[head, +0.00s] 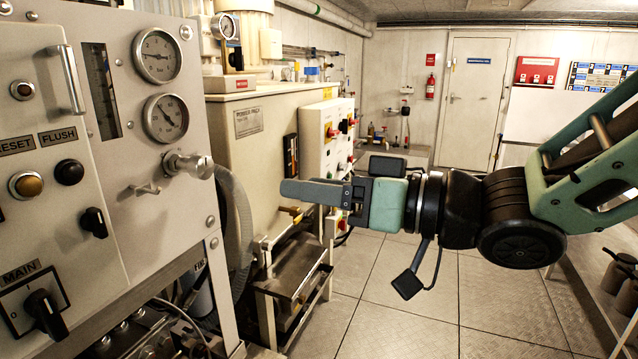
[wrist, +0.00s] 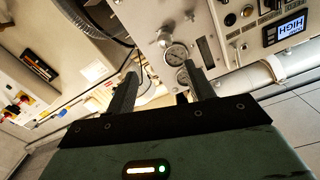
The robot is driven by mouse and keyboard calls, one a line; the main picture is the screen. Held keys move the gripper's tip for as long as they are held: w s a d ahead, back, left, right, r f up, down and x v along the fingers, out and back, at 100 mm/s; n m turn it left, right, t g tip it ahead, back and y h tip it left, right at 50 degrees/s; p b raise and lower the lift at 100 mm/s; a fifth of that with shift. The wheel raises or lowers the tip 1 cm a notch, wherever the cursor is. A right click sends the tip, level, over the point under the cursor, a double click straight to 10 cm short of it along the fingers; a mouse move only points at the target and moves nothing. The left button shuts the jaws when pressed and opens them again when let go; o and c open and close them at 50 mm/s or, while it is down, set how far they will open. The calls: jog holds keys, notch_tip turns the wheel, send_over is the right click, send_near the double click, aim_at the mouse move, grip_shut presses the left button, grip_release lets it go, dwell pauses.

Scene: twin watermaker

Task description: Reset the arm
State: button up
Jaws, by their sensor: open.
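My gripper (head: 315,191) is held out level in the middle of the head view, pointing left toward the grey control panel (head: 110,200). In the wrist view my gripper (wrist: 160,78) shows its two dark fingers apart, with nothing between them. The fingertips are apart from the panel and its silver valve knob (head: 188,165). My arm reaches in from the right side of the head view, and it is bent at the wrist.
The panel carries two gauges (head: 157,55), a MAIN switch (head: 45,312) and several knobs. A cream power pack cabinet (head: 250,150) stands behind my gripper, with a metal tray (head: 298,265) below. Tiled floor (head: 410,310) is open toward the white door (head: 473,100).

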jog(key=d+f+m+h, duration=0.2)
jog(key=d+f+h, duration=0.5)
jog(key=f+h, duration=0.4)
jog(key=s+d+f+g+h, duration=0.2)
jog(key=s+d+f+g, duration=0.1)
jog(key=s, duration=0.5)
jog(key=s+d+f+g+h, duration=0.2)
jog(key=s+d+f+g, duration=0.2)
jog(key=s, duration=0.4)
jog(key=shift+d+f+h, duration=0.3)
jog(key=shift+d, duration=0.05)
dwell(1.1)
